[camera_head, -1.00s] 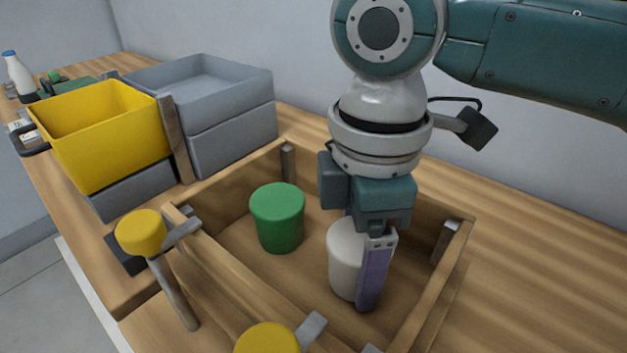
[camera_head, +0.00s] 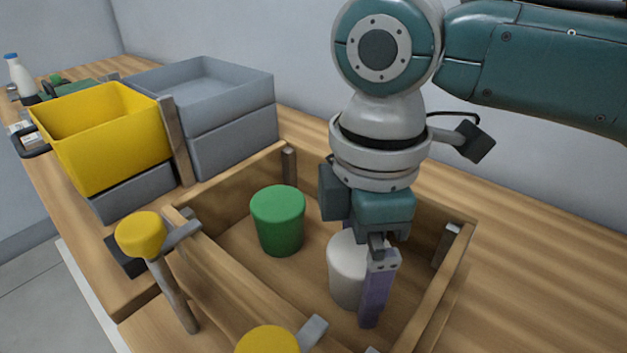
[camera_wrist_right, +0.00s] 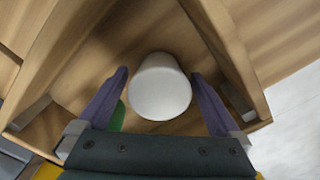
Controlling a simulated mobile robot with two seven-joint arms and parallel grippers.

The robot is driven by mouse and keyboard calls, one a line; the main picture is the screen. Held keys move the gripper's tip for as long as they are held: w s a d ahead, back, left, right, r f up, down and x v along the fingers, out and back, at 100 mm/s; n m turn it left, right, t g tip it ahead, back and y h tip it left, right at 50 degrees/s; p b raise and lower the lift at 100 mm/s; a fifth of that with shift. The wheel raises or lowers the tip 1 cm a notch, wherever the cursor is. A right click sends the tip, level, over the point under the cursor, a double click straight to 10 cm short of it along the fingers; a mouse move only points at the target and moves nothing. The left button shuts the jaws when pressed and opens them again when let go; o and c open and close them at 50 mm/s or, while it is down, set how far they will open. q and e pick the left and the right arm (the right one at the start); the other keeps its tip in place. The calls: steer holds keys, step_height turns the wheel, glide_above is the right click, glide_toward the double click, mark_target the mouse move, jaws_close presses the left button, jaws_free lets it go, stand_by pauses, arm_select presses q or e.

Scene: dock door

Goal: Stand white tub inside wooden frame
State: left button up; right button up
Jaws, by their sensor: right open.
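The white tub (camera_head: 345,272) stands upright inside the wooden frame (camera_head: 231,272), toward its right part. In the right wrist view the tub (camera_wrist_right: 160,88) sits between the two purple fingers, with a gap on each side. My right gripper (camera_head: 362,290) is open around the tub, pointing down; its near finger hides part of the tub in the head view. The right gripper also shows in the right wrist view (camera_wrist_right: 163,100). My left gripper is not in view.
A green tub (camera_head: 278,220) stands inside the frame, left of the white tub. Yellow-headed clamps (camera_head: 141,234) stand along the frame's near side. A yellow bin (camera_head: 103,135) and stacked grey crates (camera_head: 232,133) stand at the left. The bench to the right is clear.

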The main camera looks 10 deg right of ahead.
mark_target(361, 250)
step_height(361, 250, up, 11)
steer(key=shift+r+p, duration=0.1)
steer(key=shift+p, duration=0.95)
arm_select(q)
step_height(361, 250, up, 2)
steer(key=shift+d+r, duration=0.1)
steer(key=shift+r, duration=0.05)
arm_select(e)
steer(key=shift+r, duration=0.35)
